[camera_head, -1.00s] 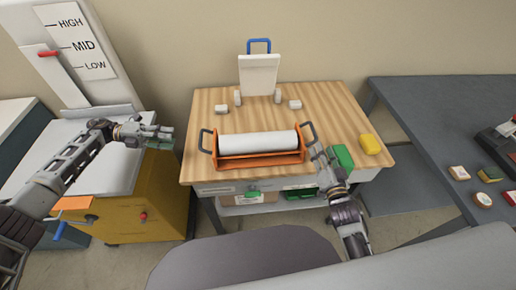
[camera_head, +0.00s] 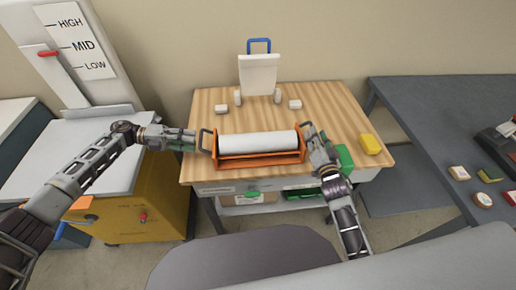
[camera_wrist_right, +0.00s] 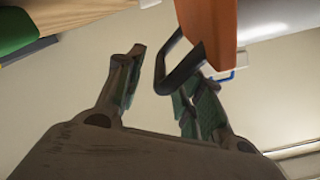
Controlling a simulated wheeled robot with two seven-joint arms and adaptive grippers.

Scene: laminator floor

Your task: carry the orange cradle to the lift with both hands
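The orange cradle (camera_head: 230,162) sits on the wooden-topped table and holds a white roll (camera_head: 257,142). It has a dark handle at each end. My left gripper (camera_head: 192,140) is at the left handle (camera_head: 206,140), its fingers apparently apart; contact is unclear. My right gripper (camera_head: 316,146) is at the right handle. In the right wrist view its fingers (camera_wrist_right: 160,85) are open, with the dark handle (camera_wrist_right: 178,68) between them, nearer the right finger. The lift appears to be the yellow unit (camera_head: 150,195) at left, with a grey top (camera_head: 95,150) and a HIGH/MID/LOW panel.
A green block (camera_head: 345,157) and yellow block (camera_head: 370,143) lie right of the cradle on the table (camera_head: 210,100). A white stand with a blue handle (camera_head: 258,75) and small white blocks are behind it. A grey bench (camera_head: 420,100) stands at right.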

